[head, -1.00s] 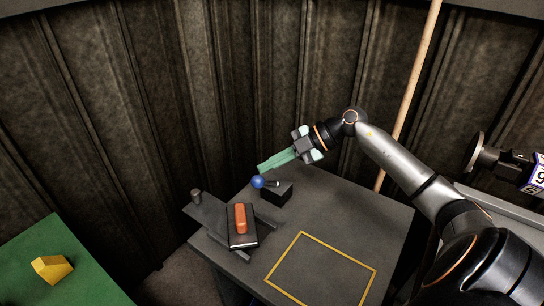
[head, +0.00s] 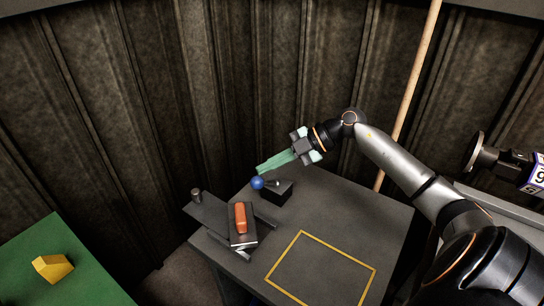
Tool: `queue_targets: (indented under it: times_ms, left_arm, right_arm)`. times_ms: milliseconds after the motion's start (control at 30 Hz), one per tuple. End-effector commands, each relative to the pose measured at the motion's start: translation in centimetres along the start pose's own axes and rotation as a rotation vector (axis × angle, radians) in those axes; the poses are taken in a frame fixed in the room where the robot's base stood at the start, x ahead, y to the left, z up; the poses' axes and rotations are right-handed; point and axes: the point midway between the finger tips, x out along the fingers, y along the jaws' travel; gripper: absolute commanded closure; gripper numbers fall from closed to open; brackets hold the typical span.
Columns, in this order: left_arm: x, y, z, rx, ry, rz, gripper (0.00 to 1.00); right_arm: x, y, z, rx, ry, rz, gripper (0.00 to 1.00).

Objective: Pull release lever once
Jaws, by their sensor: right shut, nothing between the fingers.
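The release lever has a blue ball knob (head: 257,183) on a short rod from a black block (head: 277,195) at the back left of the dark table (head: 330,214). My right gripper (head: 260,171), with pale green fingers, is shut and empty. Its fingertips are right above and behind the blue knob; I cannot tell whether they touch it. My left gripper is not in view.
An orange piece (head: 240,217) sits on a dark block on an angled grey rail (head: 217,213) at the table's left edge. A yellow outlined square marks bare table in front. A yellow block (head: 53,268) lies on a green surface (head: 30,248) at the left. Corrugated walls stand behind.

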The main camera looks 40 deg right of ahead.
Motion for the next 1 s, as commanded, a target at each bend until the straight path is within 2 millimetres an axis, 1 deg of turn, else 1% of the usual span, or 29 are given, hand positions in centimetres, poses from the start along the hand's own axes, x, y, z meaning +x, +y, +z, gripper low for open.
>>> queue_targets:
  times_ms: [133,1000]
  left_arm:
    - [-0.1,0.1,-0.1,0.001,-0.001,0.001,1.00]
    - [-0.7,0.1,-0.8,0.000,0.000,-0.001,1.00]
  right_arm:
    - [-0.3,0.2,0.3,0.001,0.000,-0.003,1.00]
    - [-4.0,3.0,2.9,0.001,-0.001,-0.001,1.00]
